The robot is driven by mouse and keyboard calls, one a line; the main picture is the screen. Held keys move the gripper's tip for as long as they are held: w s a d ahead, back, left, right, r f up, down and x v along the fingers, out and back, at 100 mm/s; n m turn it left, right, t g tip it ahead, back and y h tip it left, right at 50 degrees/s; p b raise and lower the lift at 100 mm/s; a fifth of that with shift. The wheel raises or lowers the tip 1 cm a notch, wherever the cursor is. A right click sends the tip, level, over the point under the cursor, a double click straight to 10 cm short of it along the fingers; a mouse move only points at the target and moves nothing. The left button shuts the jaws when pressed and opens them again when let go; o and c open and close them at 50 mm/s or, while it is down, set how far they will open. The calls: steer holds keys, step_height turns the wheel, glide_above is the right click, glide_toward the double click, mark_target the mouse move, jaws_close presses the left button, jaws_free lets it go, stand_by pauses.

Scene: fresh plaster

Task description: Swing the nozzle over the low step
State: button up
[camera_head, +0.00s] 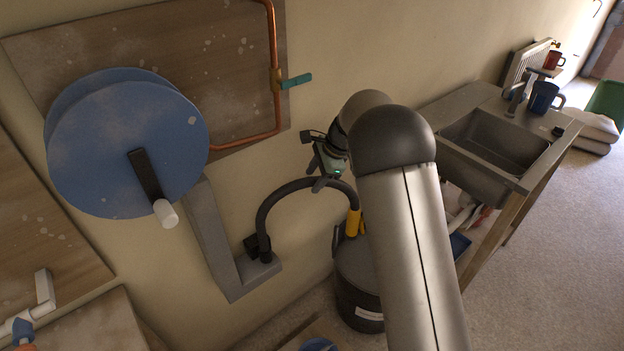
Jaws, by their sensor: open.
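The nozzle (268,215) is a black curved pipe that rises from a grey wall bracket (235,280) and arches to the right. Its yellow tip (352,222) points down above a dark bucket (352,312). My gripper (321,182) is open at the top of the arch, close to the pipe. I cannot tell whether the fingers touch it or straddle it. A pale brown surface (292,341) at the bottom edge, left of the bucket, may be the low step; most of it is out of frame.
A blue reel (120,150) with a crank hangs on the wall at left. A copper pipe (274,55) with a teal-handled valve runs on a wooden board. A sink bench (470,112) stands at right, with a blue mug (542,97). Floor is open at lower right.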

steer(key=shift+x, duration=1.15)
steer(key=shift+d, duration=0.1)
jaws_close()
